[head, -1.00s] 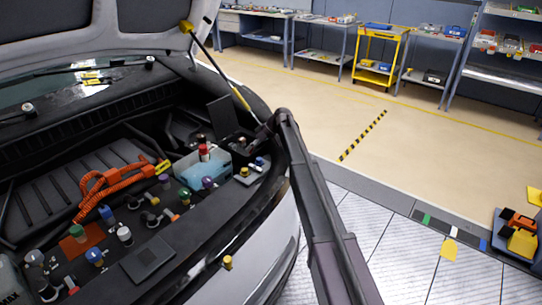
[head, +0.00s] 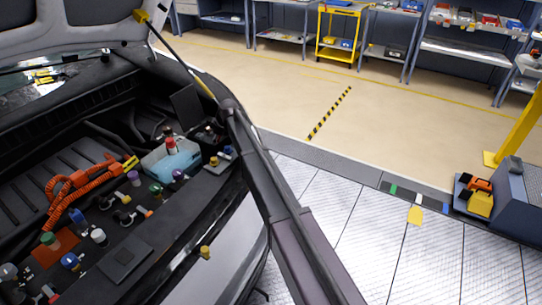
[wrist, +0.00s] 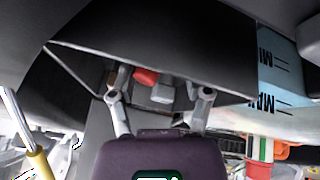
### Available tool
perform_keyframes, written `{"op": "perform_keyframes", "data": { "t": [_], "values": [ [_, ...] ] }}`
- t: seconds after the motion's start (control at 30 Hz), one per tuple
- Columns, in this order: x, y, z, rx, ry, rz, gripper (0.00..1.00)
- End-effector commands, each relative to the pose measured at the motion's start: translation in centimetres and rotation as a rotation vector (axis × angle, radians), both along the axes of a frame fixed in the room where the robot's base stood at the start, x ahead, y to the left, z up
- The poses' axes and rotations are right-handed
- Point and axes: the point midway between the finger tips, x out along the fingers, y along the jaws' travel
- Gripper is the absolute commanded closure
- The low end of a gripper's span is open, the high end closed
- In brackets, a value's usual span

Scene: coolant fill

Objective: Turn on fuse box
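The fuse box (head: 211,137) is a small black box at the far corner of the engine bay, beside the blue coolant tank (head: 172,158). Its dark lid (head: 187,104) stands raised. My gripper (head: 226,106) is at the right of the lid, over the bay's edge, seen small and dark in the head view. In the wrist view, a broad dark panel (wrist: 165,62), which looks like the lid, hides the fingertips. The finger links stand apart, with a red part (wrist: 145,77) and a grey part (wrist: 161,94) showing between them. Contact cannot be made out.
The raised hood and its yellow-ended strut (head: 180,55) are close to my arm. Several coloured caps and an orange cable (head: 75,187) fill the bay.

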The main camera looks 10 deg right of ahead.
Motion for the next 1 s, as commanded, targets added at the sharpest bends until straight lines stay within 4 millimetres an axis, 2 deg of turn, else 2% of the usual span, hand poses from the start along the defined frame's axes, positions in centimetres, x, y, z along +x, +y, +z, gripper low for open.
{"op": "perform_keyframes", "data": {
  "t": [0.3,0.4,1.0],
  "values": [
    [-0.7,0.4,-0.2,-0.124,-0.158,0.0,0.39],
    [-1.0,0.0,1.2,-0.121,-0.153,-0.001,0.39],
    [-3.7,-1.4,6.1,-0.119,-0.15,-0.001,0.39]
  ]
}}
